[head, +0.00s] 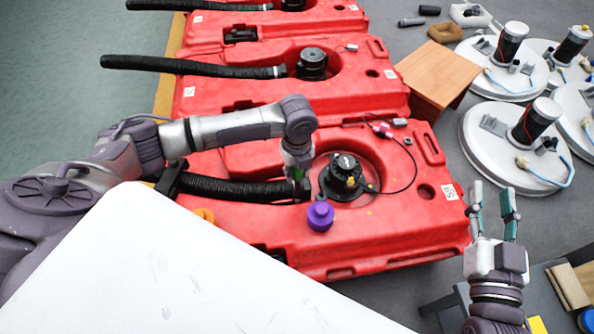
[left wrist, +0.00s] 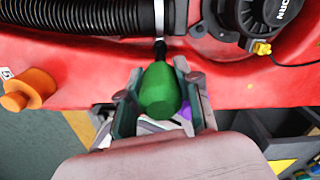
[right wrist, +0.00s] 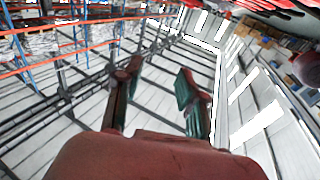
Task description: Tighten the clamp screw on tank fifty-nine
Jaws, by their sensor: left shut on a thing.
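The nearest red tank (head: 400,225) has a label (head: 449,192) too small to read surely. Its black corrugated hose (head: 235,190) runs to a black pump (head: 345,178). My left gripper (head: 299,172) is above the hose end, shut on a green-handled screwdriver; the green handle (left wrist: 158,92) sits between its fingers in the left wrist view. The screwdriver's dark shaft points at the pale clamp band (left wrist: 158,18) at the hose end. I cannot tell whether the tip touches the screw, which is hidden. My right gripper (head: 493,202) is open and empty, right of the tank.
A purple cap (head: 320,216) stands on the tank near the pump, and an orange cap (left wrist: 28,92) is left of the screwdriver. More red tanks (head: 350,88) lie behind. A wooden box (head: 437,76) and white round lids (head: 475,145) are at the right.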

